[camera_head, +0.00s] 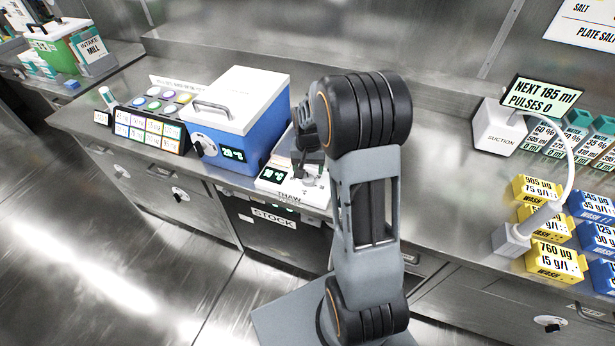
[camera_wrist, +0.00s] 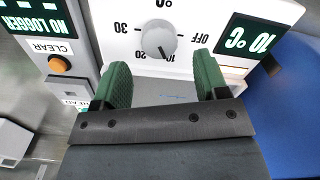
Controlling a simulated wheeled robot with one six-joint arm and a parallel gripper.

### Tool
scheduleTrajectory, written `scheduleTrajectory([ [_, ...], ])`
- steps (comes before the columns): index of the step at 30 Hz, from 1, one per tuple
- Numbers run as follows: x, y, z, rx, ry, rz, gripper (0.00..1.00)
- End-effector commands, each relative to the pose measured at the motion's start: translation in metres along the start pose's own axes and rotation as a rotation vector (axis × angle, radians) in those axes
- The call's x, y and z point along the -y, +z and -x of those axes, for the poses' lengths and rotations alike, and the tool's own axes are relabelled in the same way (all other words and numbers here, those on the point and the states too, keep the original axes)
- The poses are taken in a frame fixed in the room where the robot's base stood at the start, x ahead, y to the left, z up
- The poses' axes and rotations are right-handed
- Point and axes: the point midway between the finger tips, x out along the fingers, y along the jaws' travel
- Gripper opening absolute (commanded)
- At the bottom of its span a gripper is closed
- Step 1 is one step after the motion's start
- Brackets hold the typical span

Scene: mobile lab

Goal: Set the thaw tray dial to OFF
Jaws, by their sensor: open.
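The thaw tray (camera_head: 275,186) is a low white unit on the bench with a small lit display, its label partly covered by my arm. In the wrist view its white face (camera_wrist: 110,15) carries a grey round dial (camera_wrist: 159,42), seen upside down. Marks including 30 and OFF surround the dial. OFF is right of it in the picture; the dial's pointer line points downward, away from OFF, near a partly legible mark. My gripper (camera_wrist: 162,78) is open and empty, its green fingertips just below the dial on either side. The head view shows my gripper (camera_head: 308,165) over the tray, hiding the dial.
A blue box with a white lid (camera_head: 240,105) stands close left of the tray. In the wrist view an orange button marked CLEAR (camera_wrist: 60,65) sits left, and a green display (camera_wrist: 250,42) right. A suction stand (camera_head: 500,128) and labelled boxes are farther right.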

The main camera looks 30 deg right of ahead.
Motion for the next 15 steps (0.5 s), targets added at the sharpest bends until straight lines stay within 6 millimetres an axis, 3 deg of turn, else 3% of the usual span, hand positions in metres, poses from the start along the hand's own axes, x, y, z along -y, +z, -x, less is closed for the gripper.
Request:
scheduleTrajectory([
  [6, 0.000, 0.001, -0.031, 0.004, 0.001, 0.001, 0.67],
  [15, 0.000, 0.000, -0.047, 0.000, 0.000, 0.001, 0.67],
])
